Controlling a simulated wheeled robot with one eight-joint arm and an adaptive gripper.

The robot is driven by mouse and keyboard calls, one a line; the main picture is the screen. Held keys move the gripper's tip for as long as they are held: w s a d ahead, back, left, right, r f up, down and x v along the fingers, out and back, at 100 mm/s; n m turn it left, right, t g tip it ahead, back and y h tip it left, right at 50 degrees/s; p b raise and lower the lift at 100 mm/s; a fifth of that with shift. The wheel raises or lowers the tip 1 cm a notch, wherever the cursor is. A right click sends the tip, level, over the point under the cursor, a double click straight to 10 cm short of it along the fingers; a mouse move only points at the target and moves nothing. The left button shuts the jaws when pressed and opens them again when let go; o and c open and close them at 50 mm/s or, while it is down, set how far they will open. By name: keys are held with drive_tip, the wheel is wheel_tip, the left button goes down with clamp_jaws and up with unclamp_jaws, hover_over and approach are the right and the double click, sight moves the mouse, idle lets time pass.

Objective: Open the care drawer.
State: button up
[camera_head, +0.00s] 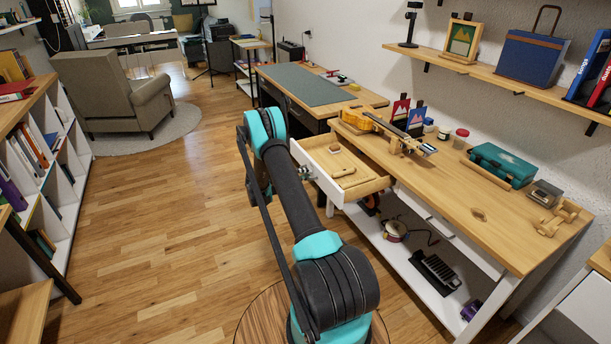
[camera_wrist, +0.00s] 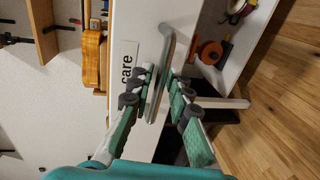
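The care drawer (camera_head: 328,176) is a white-fronted wooden drawer at the left end of the workbench. It stands pulled out, with its inside and a few wooden items visible in the head view. In the wrist view its white front bears the label "care" (camera_wrist: 127,68) and a grey bar handle (camera_wrist: 167,50). In the head view my gripper (camera_head: 305,173) is small at the drawer front, partly hidden by my arm.
The workbench top (camera_head: 440,190) holds a guitar-like instrument (camera_head: 385,128) and a teal case (camera_head: 502,165). A lower white shelf (camera_head: 412,272) carries a tape reel and a black item. Open wooden floor (camera_head: 170,230) lies left of the drawer. A bookshelf (camera_head: 45,165) stands far left.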

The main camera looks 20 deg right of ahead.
drive_tip(key=v, duration=1.2)
drive_tip(key=shift+r, duration=0.15)
